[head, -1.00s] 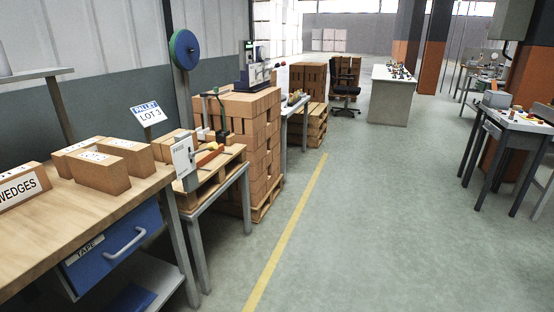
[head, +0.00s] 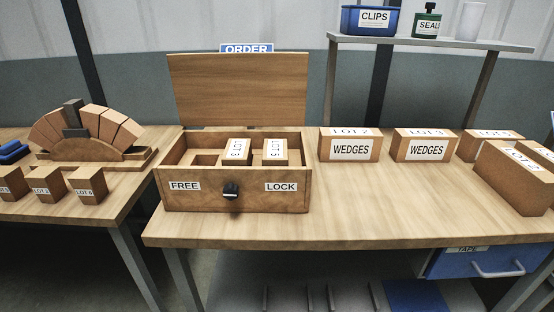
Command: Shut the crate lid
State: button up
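The wooden crate (head: 240,199) stands on the workbench near its left end, in the head view. Its lid (head: 238,88) is open and stands upright at the back of the crate. The crate's front has a dark knob (head: 231,191) between a FREE label (head: 185,186) and a LOCK label (head: 281,187). The knob's white mark seems to point toward FREE, but it is small. Two labelled blocks (head: 237,150) (head: 274,150) stand inside the crate, and its left part shows an empty slot. My gripper is not in view.
WEDGES blocks (head: 351,150) stand right of the crate, with more at the bench's right end. A shelf (head: 430,42) holds a blue CLIPS bin (head: 370,20) and bottle. An ORDER sign (head: 246,48) is behind the lid. Bench space in front of the WEDGES blocks is clear.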

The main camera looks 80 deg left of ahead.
aim_at(247, 89)
jog(key=u, duration=2.65)
jog(key=i, duration=1.15)
jog(key=u, duration=0.4)
